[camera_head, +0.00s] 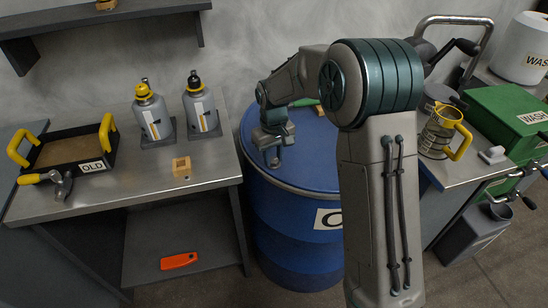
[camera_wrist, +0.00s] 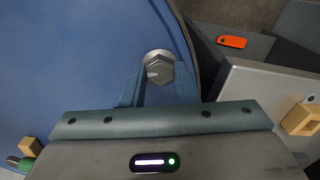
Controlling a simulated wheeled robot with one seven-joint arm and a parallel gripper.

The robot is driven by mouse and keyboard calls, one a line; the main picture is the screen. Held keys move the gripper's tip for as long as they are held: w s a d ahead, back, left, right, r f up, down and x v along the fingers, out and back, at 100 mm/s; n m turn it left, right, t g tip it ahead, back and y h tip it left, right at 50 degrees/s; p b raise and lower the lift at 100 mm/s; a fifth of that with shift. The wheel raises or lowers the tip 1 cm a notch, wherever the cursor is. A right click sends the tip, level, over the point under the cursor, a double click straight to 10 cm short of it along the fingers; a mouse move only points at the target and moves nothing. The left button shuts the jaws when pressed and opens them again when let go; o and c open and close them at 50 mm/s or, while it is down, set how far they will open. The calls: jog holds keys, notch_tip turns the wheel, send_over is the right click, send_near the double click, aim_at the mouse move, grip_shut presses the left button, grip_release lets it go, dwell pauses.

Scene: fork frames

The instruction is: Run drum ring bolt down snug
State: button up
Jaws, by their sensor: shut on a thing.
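A blue drum (camera_head: 290,225) with a pale ring around its top edge stands in the middle of the head view. Its blue lid (camera_wrist: 70,60) fills the left of the wrist view. A grey hex-headed bolt (camera_wrist: 158,66) sits near the lid's edge, seen from above. My gripper (camera_head: 272,158) points down at the drum's near-left rim. In the wrist view my gripper (camera_wrist: 158,78) has one finger on each side of the bolt head and is shut on it. The bolt's shank is hidden, so how deep it sits cannot be told.
A steel bench (camera_head: 130,190) on the left holds a tray (camera_head: 70,152), two bottles, a hammer and a wooden block (camera_head: 181,167). An orange object (camera_head: 180,260) lies on its lower shelf. A green-handled item (camera_head: 304,102) lies on the lid. A jug (camera_head: 438,135) stands right.

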jog(key=m, duration=0.3)
jog(key=shift+w+a+r+m+b, duration=0.1)
jog(key=shift+w+r+m+b, duration=0.05)
jog(key=shift+r+m+b, duration=0.2)
jog(key=m, duration=0.3)
jog(key=shift+f+m, duration=0.1)
jog(key=shift+m, duration=0.25)
jog(key=m, duration=0.3)
jog(key=shift+m, duration=2.1)
jog(key=o, duration=1)
jog(key=shift+f, duration=0.1)
